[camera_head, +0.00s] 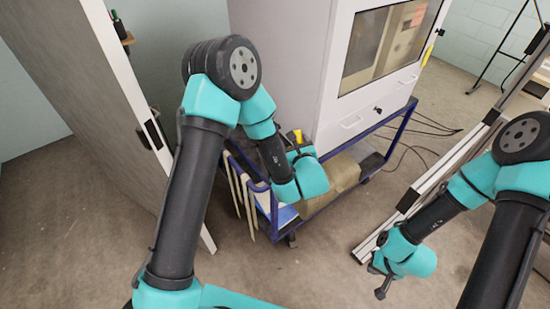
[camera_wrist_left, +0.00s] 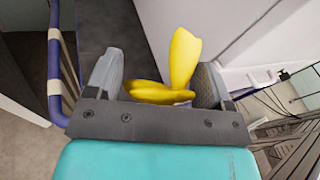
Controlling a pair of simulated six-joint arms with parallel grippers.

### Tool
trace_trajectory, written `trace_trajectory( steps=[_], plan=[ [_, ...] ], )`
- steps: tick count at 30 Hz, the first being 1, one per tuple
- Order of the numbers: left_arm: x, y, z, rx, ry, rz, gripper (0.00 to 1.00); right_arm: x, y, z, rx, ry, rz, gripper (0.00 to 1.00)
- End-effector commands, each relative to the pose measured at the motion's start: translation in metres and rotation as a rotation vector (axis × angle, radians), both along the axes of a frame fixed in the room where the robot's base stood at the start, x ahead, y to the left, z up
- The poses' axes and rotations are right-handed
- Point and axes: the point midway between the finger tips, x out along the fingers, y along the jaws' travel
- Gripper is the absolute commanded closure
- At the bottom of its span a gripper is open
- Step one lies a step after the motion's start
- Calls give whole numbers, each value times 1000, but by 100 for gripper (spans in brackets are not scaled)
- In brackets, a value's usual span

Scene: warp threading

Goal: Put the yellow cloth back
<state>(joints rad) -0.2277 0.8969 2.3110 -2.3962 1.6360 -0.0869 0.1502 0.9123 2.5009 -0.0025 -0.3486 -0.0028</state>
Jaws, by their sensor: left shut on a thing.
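The yellow cloth (camera_wrist_left: 183,62) is held between the two grey fingers of my left gripper (camera_wrist_left: 158,88) in the left wrist view. One part of it sticks up and another lies flat across the gap. In the head view a small yellow bit of the cloth (camera_head: 297,135) shows above the left wrist, over the blue-framed cart (camera_head: 262,188); the left fingers are mostly hidden there. My right gripper (camera_head: 380,280) hangs low at the right, away from the cloth, and its small dark fingers do not show clearly whether they are apart.
A large white cabinet (camera_head: 318,75) with a window stands on the cart. Pale strips (camera_head: 243,200) hang at the cart's near-left end. A tall grey panel (camera_head: 75,70) stands at the left. A metal profile rail (camera_head: 440,180) lies near my right arm. The floor (camera_head: 330,245) between is clear.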

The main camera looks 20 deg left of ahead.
Motion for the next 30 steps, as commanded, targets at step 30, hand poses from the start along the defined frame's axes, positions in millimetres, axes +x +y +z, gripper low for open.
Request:
trace_trajectory(
  steps=[30],
  plan=[
    [-60,72,-103,-1099,504,1140,44,0,0,0,0,0,0,100]
  ],
)
